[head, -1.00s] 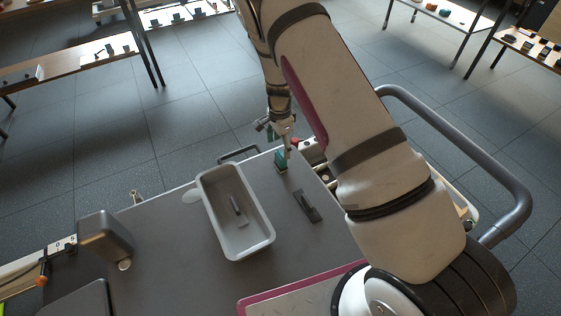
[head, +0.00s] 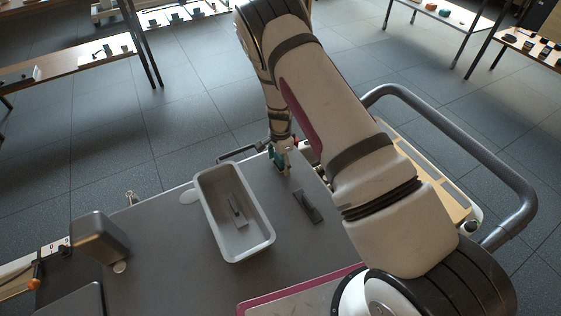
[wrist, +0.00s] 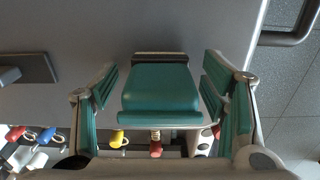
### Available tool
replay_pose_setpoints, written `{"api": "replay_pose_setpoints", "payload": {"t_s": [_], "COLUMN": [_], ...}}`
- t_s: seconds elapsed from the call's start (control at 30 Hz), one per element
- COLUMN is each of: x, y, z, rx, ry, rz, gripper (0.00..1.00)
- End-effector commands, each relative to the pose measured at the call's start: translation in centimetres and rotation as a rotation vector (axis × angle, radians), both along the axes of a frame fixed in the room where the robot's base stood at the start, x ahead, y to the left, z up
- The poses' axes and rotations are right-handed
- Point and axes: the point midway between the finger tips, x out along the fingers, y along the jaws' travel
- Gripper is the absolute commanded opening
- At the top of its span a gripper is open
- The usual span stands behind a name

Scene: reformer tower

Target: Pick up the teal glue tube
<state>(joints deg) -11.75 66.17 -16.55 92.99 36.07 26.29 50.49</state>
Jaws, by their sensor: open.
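The teal glue tube (wrist: 160,92) is in the middle of the wrist view, a teal body with a dark band at its far end. It stands between the two fingers of my gripper (wrist: 160,98), with gaps on both sides. My gripper is open, its teal-padded fingers on either side of the tube. In the head view my gripper (head: 281,155) is low at the back edge of the dark worktop, and the tube there is mostly hidden by it.
A light grey bin (head: 208,217) with a small grey piece inside is left of my gripper. A dark flat piece (head: 308,207) lies nearer on the worktop (head: 165,240). A grey metal box (head: 98,237) stands at left. A thick handrail (head: 455,140) curves at right.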

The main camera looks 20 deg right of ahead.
Motion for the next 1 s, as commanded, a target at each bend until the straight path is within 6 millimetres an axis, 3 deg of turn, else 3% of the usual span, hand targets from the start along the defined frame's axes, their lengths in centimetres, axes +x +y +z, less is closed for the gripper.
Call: {"api": "replay_pose_setpoints", "payload": {"t_s": [0.07, 0.3, 0.67, 0.87, 1.0], "x": [0.0, 0.0, 0.0, 0.1, 0.1], "y": [0.0, 0.0, 0.0, 0.0, 0.0], "z": [0.0, 0.1, 0.3, 2.0, 4.2], "rx": [0.0, 0.0, 0.0, -0.001, 0.0], "ry": [0.0, 0.0, -0.001, -0.002, -0.003], "rz": [0.0, 0.0, 0.0, 0.0, 0.0], "gripper": [0.64, 0.14, 0.14, 0.14, 0.14]}}
